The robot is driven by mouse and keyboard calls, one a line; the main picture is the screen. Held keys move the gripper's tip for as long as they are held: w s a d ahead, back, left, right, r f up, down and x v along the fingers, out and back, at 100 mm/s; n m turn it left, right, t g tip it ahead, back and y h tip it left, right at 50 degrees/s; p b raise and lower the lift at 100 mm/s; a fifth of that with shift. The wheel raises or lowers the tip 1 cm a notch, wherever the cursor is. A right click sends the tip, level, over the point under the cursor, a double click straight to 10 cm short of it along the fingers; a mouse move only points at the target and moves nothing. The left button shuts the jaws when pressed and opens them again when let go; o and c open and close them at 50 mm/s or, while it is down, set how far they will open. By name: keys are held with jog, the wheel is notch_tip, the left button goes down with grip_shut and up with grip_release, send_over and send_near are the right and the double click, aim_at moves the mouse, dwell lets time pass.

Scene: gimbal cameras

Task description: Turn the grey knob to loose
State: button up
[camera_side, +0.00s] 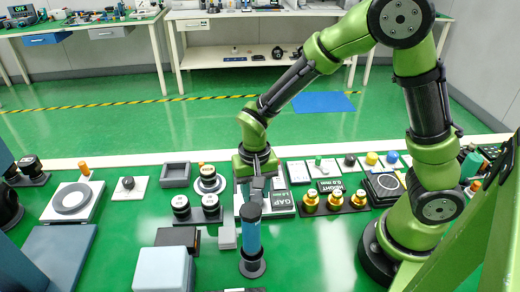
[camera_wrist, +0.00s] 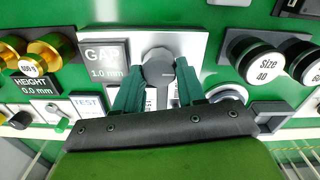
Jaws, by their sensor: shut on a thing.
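The grey knob (camera_wrist: 158,68) is round with a dark bar across it and sits on a white plate (camera_wrist: 190,42) in the wrist view. Lettering on the plate below the knob is mostly hidden by the fingers. In the side view my gripper (camera_side: 257,188) reaches down over the white plate, and the knob itself is hidden behind the fingers and a blue cylinder.
The blue cylinder (camera_side: 250,236) stands upright just in front of my gripper. Gold knobs (camera_side: 335,200) are to the right, and black knobs with white Size caps (camera_wrist: 265,65) are on the other side. A grey-blue box (camera_side: 164,270) stands at the front left.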

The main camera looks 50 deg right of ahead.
aim_at(255, 194)
jog(key=o, duration=1.1)
jog(key=shift+c, duration=0.2)
jog(key=shift+r, duration=0.1)
notch_tip(255, 194, up, 17)
